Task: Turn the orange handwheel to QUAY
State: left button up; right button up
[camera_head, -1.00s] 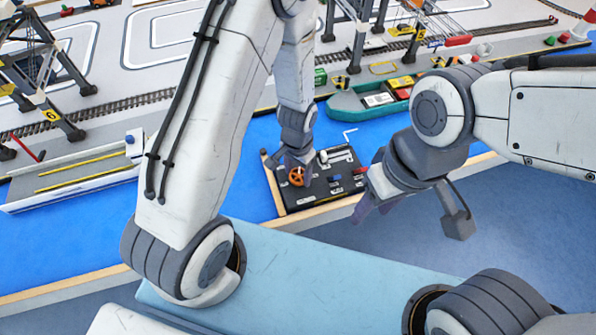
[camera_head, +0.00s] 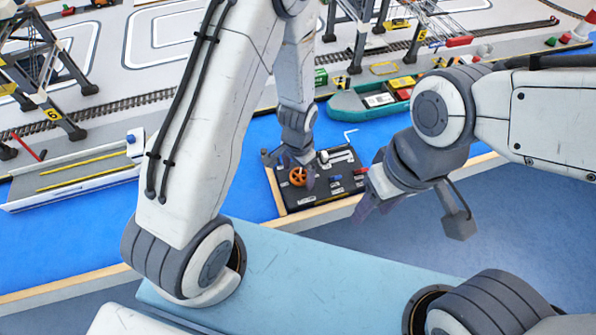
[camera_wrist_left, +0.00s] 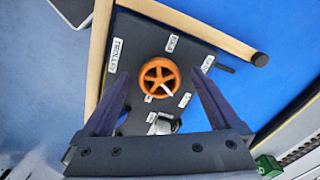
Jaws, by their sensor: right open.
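The orange handwheel (camera_head: 298,176) sits on a black control panel (camera_head: 318,198) by the table's front edge. In the left wrist view the handwheel (camera_wrist_left: 151,70) has a white pointer mark aimed at the lower right. Small white labels surround it; one at the left reads TROLLEY (camera_wrist_left: 115,57), the others are too small to read surely. My left gripper (camera_head: 289,168) is open over the panel. Its fingers (camera_wrist_left: 160,82) stand on either side of the wheel in the wrist view, with visible gaps. My right gripper (camera_head: 372,203) is open and empty, right of the panel near the front edge.
A green barge (camera_head: 372,103) lies behind the panel on the blue surface. A grey-white quay piece (camera_head: 75,175) lies left. Crane legs (camera_head: 62,118) stand at the far left.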

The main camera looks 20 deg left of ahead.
aim_at(298, 176)
pick_arm(q)
notch_tip(298, 176, up, 10)
jog(key=shift+r, duration=0.2)
dwell(0.5)
dwell(1.3)
